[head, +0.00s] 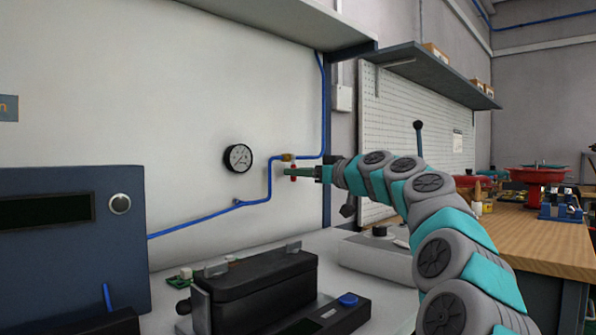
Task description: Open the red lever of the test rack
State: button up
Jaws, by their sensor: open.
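The red lever (293,173) hangs roughly upright below a brass valve (288,157) on the blue pipe of the test rack (180,75). The fingers overlap the lever in the picture. I cannot tell whether they touch it or stand in front of it. The gripper is open. Part of the lever is hidden behind the fingers.
A round gauge (238,158) is on the panel left of the valve. The blue pipe (195,220) runs along the panel. A blue box with a display (70,240) and a black device (255,290) stand on the bench below. A wooden workbench (535,240) is at right.

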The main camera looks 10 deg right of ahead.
jog(key=shift+w+a, duration=0.25)
jog(key=shift+w, duration=0.1)
grip_shut()
dwell(0.5)
